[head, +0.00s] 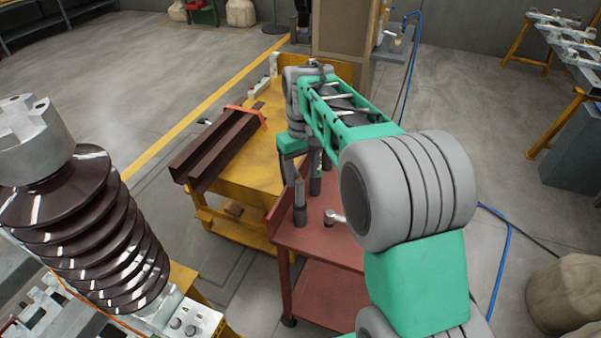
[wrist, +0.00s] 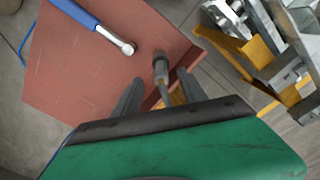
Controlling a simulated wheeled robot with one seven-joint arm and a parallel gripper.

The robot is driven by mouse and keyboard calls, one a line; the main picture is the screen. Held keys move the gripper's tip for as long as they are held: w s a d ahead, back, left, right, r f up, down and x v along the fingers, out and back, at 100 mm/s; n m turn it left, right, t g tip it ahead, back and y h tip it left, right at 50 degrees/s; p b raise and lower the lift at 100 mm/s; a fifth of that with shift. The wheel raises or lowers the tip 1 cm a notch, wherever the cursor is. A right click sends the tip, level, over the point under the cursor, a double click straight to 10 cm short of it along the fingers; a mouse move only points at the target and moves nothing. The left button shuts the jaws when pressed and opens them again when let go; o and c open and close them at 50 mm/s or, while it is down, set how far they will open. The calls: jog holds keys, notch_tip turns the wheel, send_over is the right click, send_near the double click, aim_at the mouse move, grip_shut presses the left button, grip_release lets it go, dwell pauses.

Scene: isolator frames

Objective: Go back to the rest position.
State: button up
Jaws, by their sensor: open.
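My gripper (wrist: 160,78) is open in the wrist view, with its two dark grey fingers apart above the red cart (wrist: 75,75). A grey upright socket-like tool (wrist: 161,68) shows between the fingertips; I cannot tell whether they touch it. In the head view a grey upright piece (head: 300,203) stands at the left edge of the red cart (head: 325,245). My green and grey arm reaches from the lower right over the cart and bends down at its far end.
A wrench with a blue handle (wrist: 75,12) lies on the red cart. A yellow table (head: 255,165) with dark brown beams (head: 220,145) stands behind it. A large brown ribbed insulator (head: 95,230) stands at left. A sack (head: 567,300) lies at lower right.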

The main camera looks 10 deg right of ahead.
jog(key=shift+w, duration=0.1)
jog(key=shift+w+f+m+t, duration=0.3)
jog(key=shift+w+f+m, duration=0.2)
jog(key=shift+f+m, duration=0.1)
jog(key=s+f, duration=0.2)
jog(key=f, duration=0.1)
jog(key=shift+f+m, duration=0.1)
jog(key=shift+m, duration=0.2)
jog(key=s+f, duration=0.4)
jog(key=s, duration=0.3)
jog(key=s+r+m, duration=0.1)
jog(key=s+r, duration=0.2)
jog(key=s, duration=1)
jog(key=r+t, duration=0.1)
jog(key=w+r+t, duration=0.1)
jog(key=r, duration=0.3)
jog(key=shift+w+a+t, duration=0.3)
jog(key=shift+w+t, duration=0.1)
